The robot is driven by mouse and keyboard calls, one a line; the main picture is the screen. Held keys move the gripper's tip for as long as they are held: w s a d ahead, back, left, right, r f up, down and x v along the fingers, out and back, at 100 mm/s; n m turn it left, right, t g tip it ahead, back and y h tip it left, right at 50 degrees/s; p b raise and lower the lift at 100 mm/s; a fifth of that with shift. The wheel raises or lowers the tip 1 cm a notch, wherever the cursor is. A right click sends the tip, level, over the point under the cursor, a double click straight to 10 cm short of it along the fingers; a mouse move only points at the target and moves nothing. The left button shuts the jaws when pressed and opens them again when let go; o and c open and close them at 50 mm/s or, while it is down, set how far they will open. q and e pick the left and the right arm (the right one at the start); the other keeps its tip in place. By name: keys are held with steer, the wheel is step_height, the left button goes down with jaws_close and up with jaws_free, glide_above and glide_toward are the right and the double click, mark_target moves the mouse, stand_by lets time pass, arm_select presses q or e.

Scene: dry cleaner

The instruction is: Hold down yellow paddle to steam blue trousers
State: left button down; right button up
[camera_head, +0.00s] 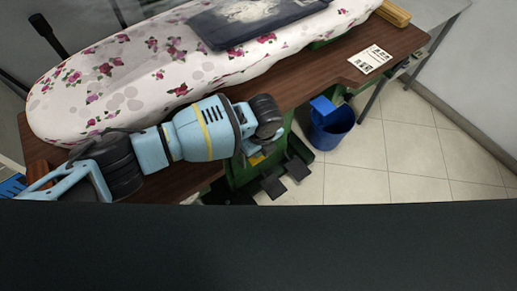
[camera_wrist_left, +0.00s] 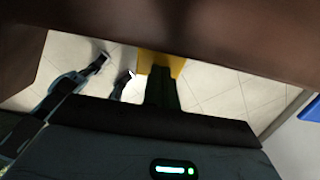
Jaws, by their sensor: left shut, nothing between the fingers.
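The dark blue trousers (camera_head: 225,28) lie folded on the flowered ironing board at the top of the head view, with a pale print or patch on them. The yellow paddle (camera_head: 257,159) shows as a small patch below the table edge, mostly hidden by my left wrist. It shows more clearly in the left wrist view (camera_wrist_left: 176,65), below the brown table edge. My left gripper (camera_wrist_left: 162,85) is shut and empty, its dark fingers overlapping the paddle in that view. I cannot tell whether they touch it. In the head view, its fingertips are hidden or unclear. My right gripper is out of view.
The flowered ironing board (camera_head: 120,80) stands on a brown table (camera_head: 285,90). A paper with codes (camera_head: 370,58) and a wooden brush (camera_head: 394,13) lie at its right. A blue bin (camera_head: 332,130) and black pedals (camera_head: 272,187) are below. Tiled floor lies open at right.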

arm_select(q)
steer(key=shift+f, duration=0.1)
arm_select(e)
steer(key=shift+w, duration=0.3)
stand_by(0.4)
